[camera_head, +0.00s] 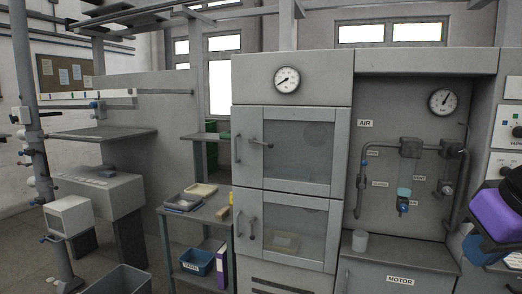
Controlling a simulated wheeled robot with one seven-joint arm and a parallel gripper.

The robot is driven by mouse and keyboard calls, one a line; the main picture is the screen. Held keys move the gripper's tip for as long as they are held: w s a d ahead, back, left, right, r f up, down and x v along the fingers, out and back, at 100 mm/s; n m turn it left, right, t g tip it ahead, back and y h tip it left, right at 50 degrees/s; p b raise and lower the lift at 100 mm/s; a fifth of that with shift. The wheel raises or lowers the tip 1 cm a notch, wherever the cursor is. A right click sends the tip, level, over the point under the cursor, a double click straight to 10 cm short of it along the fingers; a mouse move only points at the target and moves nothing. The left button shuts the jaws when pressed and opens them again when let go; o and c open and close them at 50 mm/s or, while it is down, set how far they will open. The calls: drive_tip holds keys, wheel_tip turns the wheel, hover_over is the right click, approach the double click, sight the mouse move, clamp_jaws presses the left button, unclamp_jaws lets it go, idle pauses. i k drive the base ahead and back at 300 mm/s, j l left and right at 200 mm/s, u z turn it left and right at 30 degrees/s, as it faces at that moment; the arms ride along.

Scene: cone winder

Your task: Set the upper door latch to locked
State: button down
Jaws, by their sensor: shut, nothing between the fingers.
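The upper door (290,190) of the grey cabinet is framed with a window and appears closed. Its latch (261,143) is a dark lever near the door's left side, lying nearly horizontal and pointing right. A vertical bar handle (238,149) is just left of the latch. The lower door (297,262) also appears closed, and its latch (252,228) hangs about vertical beside its own handle (240,222). No lock marking is readable near the upper latch.
A round gauge (286,79) sits above the upper door. Right of the doors is a recessed panel with pipes (411,148) and a gauge (443,101). A purple object (494,214) is at the right edge. A side table (207,207) with trays stands left of the cabinet.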

sight(262, 143)
drive_tip(key=i+j+u, duration=0.2)
drive_tip(key=i+j, duration=0.15)
drive_tip(key=j, duration=0.2)
drive_tip(key=i+j+u, duration=0.2)
drive_tip(key=i+j, duration=0.2)
